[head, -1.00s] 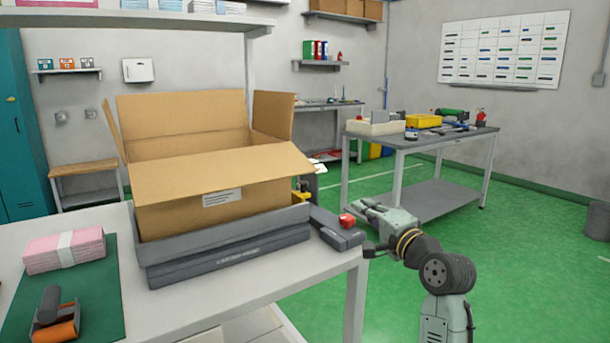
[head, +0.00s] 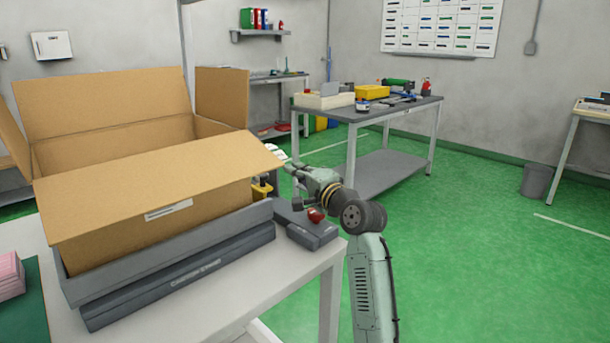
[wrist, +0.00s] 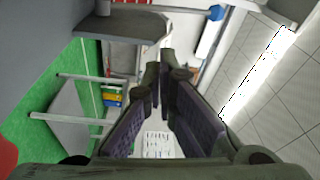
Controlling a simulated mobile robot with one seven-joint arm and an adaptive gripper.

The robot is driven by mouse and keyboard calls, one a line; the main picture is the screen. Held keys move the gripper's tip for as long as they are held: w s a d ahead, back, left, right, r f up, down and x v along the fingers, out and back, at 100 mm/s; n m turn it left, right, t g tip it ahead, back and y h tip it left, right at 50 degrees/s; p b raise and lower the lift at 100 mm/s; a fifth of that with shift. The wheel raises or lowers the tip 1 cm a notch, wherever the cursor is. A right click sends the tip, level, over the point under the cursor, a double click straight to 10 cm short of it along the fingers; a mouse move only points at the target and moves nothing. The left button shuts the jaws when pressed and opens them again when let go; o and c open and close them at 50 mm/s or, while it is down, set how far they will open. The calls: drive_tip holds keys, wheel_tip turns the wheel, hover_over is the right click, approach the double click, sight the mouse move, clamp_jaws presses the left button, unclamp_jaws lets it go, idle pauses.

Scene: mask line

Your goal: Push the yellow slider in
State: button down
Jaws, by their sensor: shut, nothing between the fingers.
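The yellow slider (head: 261,190) shows as a small yellow piece at the right end of the grey frame (head: 170,262) under the open cardboard box. It is partly hidden by the box flap. My gripper (head: 292,172) is to the right of the slider and beyond the table's right end, its fingers small in the head view. I cannot tell whether it touches the slider. In the wrist view my gripper's fingers (wrist: 163,72) meet at the tips with nothing between them. The slider cannot be made out there.
The cardboard box (head: 110,195) stands open, its front flap sloping out over the frame. A grey control box (head: 312,234) with a red button (head: 316,215) sits at the table's right end, below my arm. Green floor (head: 460,235) to the right is clear.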

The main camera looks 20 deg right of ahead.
sight(263, 178)
drive_tip(key=shift+w+a+f+p, duration=0.2)
drive_tip(key=shift+a+p, duration=0.1)
drive_tip(key=shift+a, duration=0.7)
drive_tip(key=shift+w+a+f+p, duration=0.1)
drive_tip(key=shift+w+a+p, duration=0.15)
drive_tip(key=shift+a, duration=0.75)
drive_tip(key=a, duration=0.1)
drive_tip(key=s+a+p, duration=0.1)
drive_tip(key=a, duration=0.2)
drive_tip(key=shift+s+a+r+p, duration=0.1)
drive_tip(key=shift+s+p, duration=0.2)
drive_tip(key=shift+p, duration=0.05)
drive_tip(key=shift+a, duration=0.1)
drive_tip(key=shift+w, duration=0.15)
